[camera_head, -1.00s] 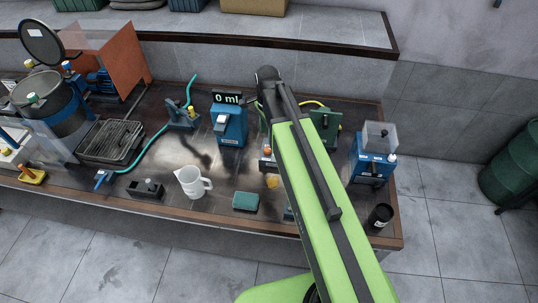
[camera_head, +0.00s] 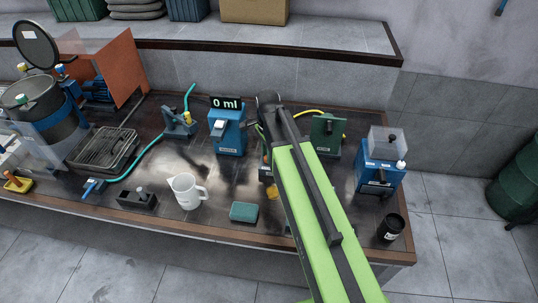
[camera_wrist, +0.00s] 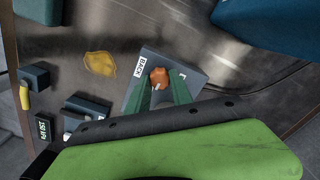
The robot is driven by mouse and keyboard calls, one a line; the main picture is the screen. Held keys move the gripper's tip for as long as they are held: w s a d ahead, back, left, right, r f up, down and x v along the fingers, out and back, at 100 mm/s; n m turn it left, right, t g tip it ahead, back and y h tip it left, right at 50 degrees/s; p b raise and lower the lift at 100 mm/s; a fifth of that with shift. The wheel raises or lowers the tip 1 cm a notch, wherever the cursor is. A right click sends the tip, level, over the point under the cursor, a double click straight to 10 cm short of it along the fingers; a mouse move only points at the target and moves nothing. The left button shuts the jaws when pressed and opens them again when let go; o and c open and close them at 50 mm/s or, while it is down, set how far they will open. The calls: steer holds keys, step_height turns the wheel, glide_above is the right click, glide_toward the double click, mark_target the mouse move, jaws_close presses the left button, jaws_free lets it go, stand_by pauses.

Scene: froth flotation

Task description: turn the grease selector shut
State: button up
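I cannot tell for certain which fitting is the grease selector. In the wrist view a grey block carries an orange knob (camera_wrist: 159,78) and a white label reading BACK (camera_wrist: 139,66), with a second label mostly hidden. My gripper (camera_wrist: 163,86) is in front of this block, its two dark green fingers apart on either side of the knob's lower part. I cannot tell whether they touch it. In the head view my green arm hides the gripper and most of this block.
A blue dispenser reading 0 ml (camera_head: 228,132) stands behind left, a green panel (camera_head: 327,135) behind right, and a blue hopper unit (camera_head: 381,165) farther right. A white jug (camera_head: 187,191), a teal sponge (camera_head: 244,212) and a black cup (camera_head: 391,227) stand near the front.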

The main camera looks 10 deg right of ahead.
jaws_close()
steer(key=shift+d, duration=0.1)
steer(key=shift+n, duration=0.3)
steer(key=n, duration=0.3)
steer(key=shift+n, duration=0.3)
steer(key=n, duration=0.4)
steer(key=shift+s+n, duration=0.1)
steer(key=shift+n, duration=0.2)
steer(key=n, duration=0.4)
steer(key=shift+n, duration=2.5)
